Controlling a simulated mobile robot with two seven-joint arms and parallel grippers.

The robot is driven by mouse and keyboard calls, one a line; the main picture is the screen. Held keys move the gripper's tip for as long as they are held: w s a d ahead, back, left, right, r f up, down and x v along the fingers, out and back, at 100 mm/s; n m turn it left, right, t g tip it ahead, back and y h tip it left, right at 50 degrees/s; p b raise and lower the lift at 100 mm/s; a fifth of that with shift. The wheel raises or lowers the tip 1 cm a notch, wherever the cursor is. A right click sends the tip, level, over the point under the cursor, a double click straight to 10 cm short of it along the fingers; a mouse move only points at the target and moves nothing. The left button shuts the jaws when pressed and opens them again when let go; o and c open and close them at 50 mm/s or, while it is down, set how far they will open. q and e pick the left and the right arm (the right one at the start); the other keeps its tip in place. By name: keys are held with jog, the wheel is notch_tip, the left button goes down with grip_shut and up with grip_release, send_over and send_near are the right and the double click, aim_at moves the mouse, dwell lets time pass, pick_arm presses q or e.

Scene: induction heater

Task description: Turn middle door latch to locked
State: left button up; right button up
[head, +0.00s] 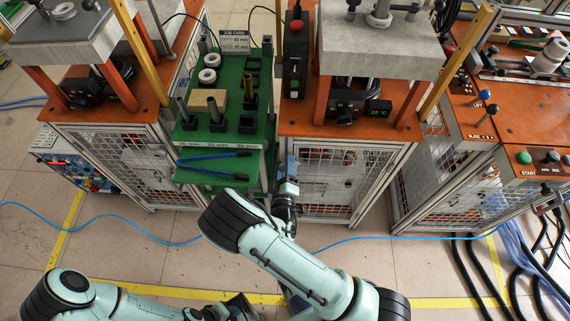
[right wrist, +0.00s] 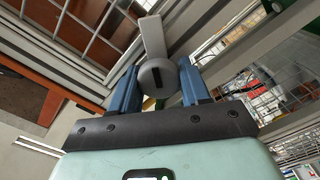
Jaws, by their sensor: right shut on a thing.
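The middle door (head: 325,180) is a wire-mesh panel in a silver frame under the middle orange-topped station. Its latch (right wrist: 153,38) shows in the right wrist view as a grey lever with a round, slotted hub. The lever points up in that picture, away from my palm. My right gripper (right wrist: 158,68) is shut on the latch, with one blue finger on each side of the hub. In the head view my right gripper (head: 286,188) is at the left edge of the door, and the latch is hidden there. My left gripper (head: 232,307) is low in the picture, with its fingers unclear.
A green cart (head: 185,150) with cylinders and blue-handled tongs stands just left of the door. Further stations with mesh doors stand at left and right. A blue hose (head: 130,228) crosses the floor, and black cables (head: 465,275) lie at right.

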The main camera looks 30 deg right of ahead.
jog(key=n, duration=0.3)
jog(key=shift+f+n+p, duration=0.1)
jog(key=shift+n+p, duration=0.2)
jog(key=shift+p, duration=0.1)
jog(key=shift+f+n, duration=0.1)
jog(key=shift+n, duration=1.7)
jog(key=o, duration=0.9)
jog(key=shift+a, duration=0.1)
jog(key=v, duration=1.3)
jog(key=shift+s, duration=0.25)
